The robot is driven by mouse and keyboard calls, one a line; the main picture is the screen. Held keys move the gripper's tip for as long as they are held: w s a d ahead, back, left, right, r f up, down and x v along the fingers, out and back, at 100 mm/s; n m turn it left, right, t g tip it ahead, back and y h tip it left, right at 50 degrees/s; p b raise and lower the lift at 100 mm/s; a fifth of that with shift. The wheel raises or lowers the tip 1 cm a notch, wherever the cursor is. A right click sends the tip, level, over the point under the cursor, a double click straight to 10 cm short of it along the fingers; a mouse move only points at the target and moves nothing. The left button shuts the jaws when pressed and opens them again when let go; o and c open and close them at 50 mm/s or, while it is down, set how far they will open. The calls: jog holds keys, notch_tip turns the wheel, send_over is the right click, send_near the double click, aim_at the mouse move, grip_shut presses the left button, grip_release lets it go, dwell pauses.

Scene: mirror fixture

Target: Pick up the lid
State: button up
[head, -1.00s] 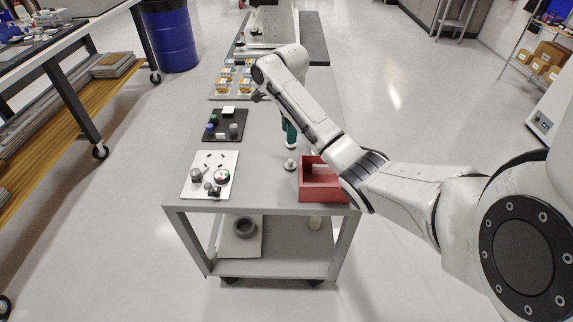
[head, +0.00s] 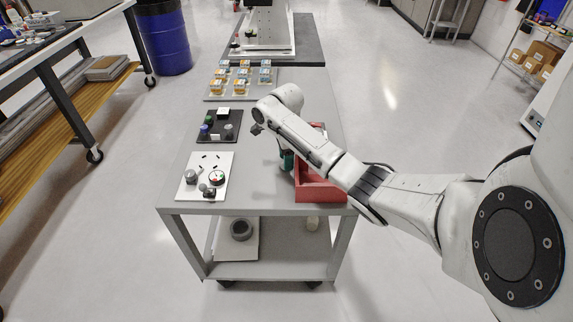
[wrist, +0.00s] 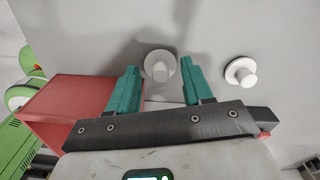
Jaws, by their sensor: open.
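In the wrist view, a pale round lid with a knob (wrist: 160,67) lies on the grey table between the teal fingertips of my gripper (wrist: 158,76). The fingers are open, one on each side of it, and I cannot tell the height gap. A second white round piece with a knob (wrist: 240,73) lies apart to the right, outside the fingers. I cannot tell for sure which of the two is the task's lid. In the head view, my gripper (head: 287,160) is low over the table beside the red box, and it and the arm hide the lids.
The red open box (head: 318,194) stands right beside my gripper; it shows at left in the wrist view (wrist: 75,103). A white board with a gauge (head: 207,165), a black board (head: 231,131) and a tray of small boxes (head: 216,96) occupy the table's left side.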

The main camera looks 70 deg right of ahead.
grip_shut()
dwell(0.5)
